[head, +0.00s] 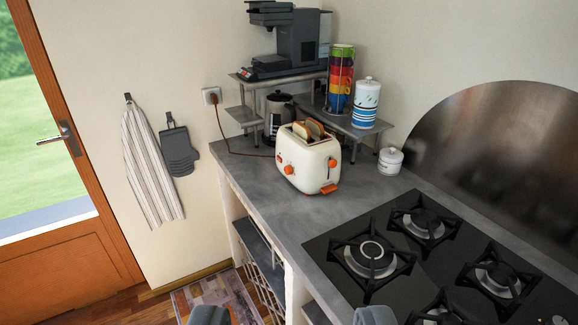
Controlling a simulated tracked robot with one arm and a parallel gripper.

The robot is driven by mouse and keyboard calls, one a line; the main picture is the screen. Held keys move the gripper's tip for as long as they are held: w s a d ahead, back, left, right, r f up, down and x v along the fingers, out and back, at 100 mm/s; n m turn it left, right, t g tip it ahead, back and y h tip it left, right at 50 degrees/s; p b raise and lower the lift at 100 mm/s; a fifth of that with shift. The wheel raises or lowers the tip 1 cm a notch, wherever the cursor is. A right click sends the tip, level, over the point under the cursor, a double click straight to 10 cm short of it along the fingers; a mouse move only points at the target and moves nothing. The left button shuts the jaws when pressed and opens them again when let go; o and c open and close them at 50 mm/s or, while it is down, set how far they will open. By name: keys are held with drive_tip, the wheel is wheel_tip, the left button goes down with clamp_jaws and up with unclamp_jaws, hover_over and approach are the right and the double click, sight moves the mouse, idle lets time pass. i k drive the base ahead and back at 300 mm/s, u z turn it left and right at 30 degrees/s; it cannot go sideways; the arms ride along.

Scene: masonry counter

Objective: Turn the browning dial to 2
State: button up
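A cream toaster (305,170) with orange controls stands on the grey counter (297,218), with bread slices (312,128) showing in its top slots. An orange round knob (289,169) sits on its left-facing long side, with a smaller orange part (279,157) beside it. Another orange knob or lever (332,163) is on its right end, above an orange tab (329,188). I cannot tell which one is the browning dial, and no numbers are legible. My gripper (292,316) shows as two wide-apart grey fingertips at the bottom edge; it is open, empty and far from the toaster.
A black gas hob (405,246) fills the right of the counter. Behind the toaster are a kettle (279,117), a shelf (357,130) with stacked cups (340,78) and a canister (366,104). A small white jar (390,161) stands right. Counter in front of the toaster is clear.

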sight(288, 170)
drive_tip(key=u, duration=0.25)
drive_tip(key=i, duration=1.45)
drive_tip(key=u, duration=0.5)
